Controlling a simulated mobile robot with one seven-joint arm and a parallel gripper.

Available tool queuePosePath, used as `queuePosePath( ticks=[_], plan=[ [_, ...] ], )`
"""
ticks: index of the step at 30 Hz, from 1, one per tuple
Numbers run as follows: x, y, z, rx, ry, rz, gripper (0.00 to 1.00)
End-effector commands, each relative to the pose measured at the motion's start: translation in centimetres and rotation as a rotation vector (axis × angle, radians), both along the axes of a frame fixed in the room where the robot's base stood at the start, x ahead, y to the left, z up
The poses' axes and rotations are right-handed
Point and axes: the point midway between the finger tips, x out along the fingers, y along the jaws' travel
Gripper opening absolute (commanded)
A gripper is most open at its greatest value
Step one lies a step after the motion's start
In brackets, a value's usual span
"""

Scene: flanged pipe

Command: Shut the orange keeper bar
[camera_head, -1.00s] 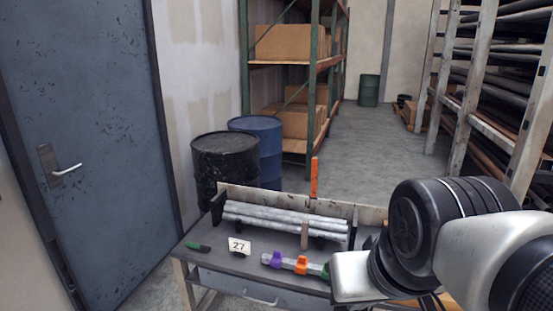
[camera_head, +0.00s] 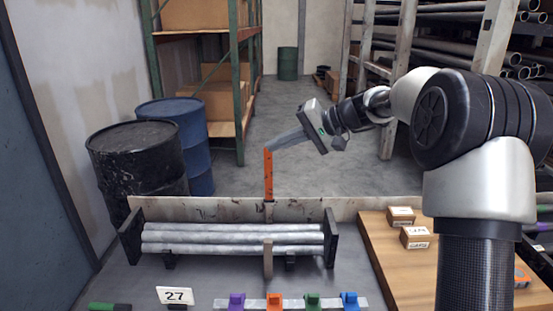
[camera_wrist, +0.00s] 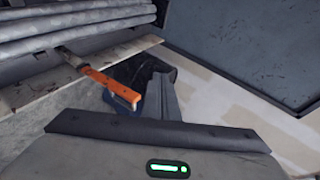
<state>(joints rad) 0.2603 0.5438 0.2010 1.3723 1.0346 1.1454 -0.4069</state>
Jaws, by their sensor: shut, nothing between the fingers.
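The orange keeper bar (camera_head: 268,175) stands upright at the back edge of the bench, behind the grey pipes (camera_head: 232,238) lying in a dark rack. Its orange length also shows in the wrist view (camera_wrist: 108,84). My gripper (camera_head: 274,144) is shut and empty, reaching in from the right with its fingertips close to the bar's top end. In the wrist view my fingers (camera_wrist: 160,78) are together just beside the bar's end. I cannot tell whether they touch it. A tan upright post (camera_head: 267,260) stands in front of the pipes.
A numbered card (camera_head: 175,295) and a strip with coloured clips (camera_head: 292,304) lie at the front. Small boxes (camera_head: 401,216) sit on the wooden board at the right. A black drum (camera_head: 138,165) and a blue drum (camera_head: 180,140) stand behind left. Floor beyond the bench is open.

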Motion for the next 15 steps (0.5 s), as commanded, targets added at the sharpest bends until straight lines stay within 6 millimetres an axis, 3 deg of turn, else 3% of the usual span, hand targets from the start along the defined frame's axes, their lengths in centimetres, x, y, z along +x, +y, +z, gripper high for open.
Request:
queuePosePath(
  ticks=[1,6,10,15],
  plan=[
    [3.1,-0.8,-2.9,0.093,-0.005,-0.017,0.00],
    [9.8,-3.9,-6.5,0.349,-0.071,-0.079,0.00],
    [12.9,-6.8,-8.8,0.487,-0.122,-0.132,0.00],
    [14.7,-9.0,-10.1,0.575,-0.163,-0.173,0.00]
  ],
)
